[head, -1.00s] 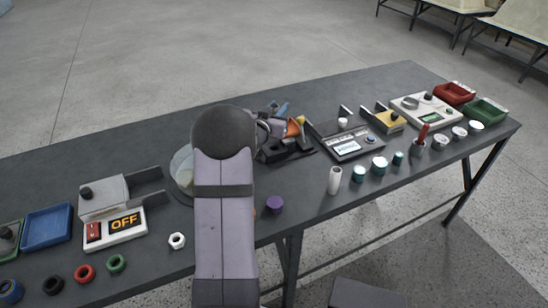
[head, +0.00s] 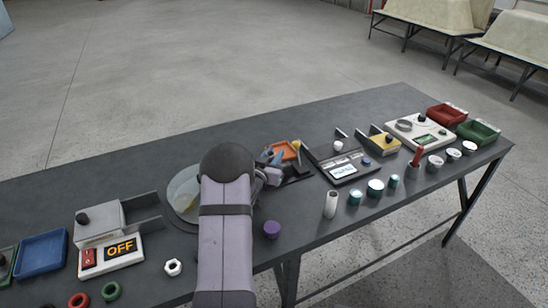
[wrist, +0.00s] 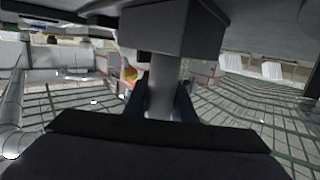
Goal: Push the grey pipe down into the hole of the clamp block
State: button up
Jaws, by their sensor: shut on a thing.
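In the wrist view my gripper (wrist: 160,108) is shut on the grey pipe (wrist: 163,84), with one dark blue finger on each side. The far end of the pipe meets a grey block (wrist: 172,28), which looks like the clamp block. How deep the pipe sits in its hole cannot be told. In the head view my own arm covers most of the work spot. Only small grey and blue parts show to the right of its dark joint, and neither the pipe nor the clamp block can be made out there.
A whitish tube (head: 331,205) stands farther right. A switch box reading OFF (head: 110,252) is at left.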

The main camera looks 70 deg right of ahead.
jog(key=shift+f, duration=0.7)
jog(key=shift+f, duration=0.1)
jog(key=shift+f, duration=0.1)
jog(key=o, duration=1)
jog(key=shift+r, duration=0.25)
jog(key=shift+a+r+b, duration=0.2)
jog(key=shift+a+b, duration=0.05)
jog(key=shift+a, duration=1)
jog(key=shift+a+r+b, duration=0.15)
jog(key=shift+a+b, duration=0.05)
jog(key=shift+a, duration=1.05)
jog(key=shift+a+r+b, duration=0.2)
jog(key=shift+a+b, duration=0.05)
jog(key=shift+a, duration=1)
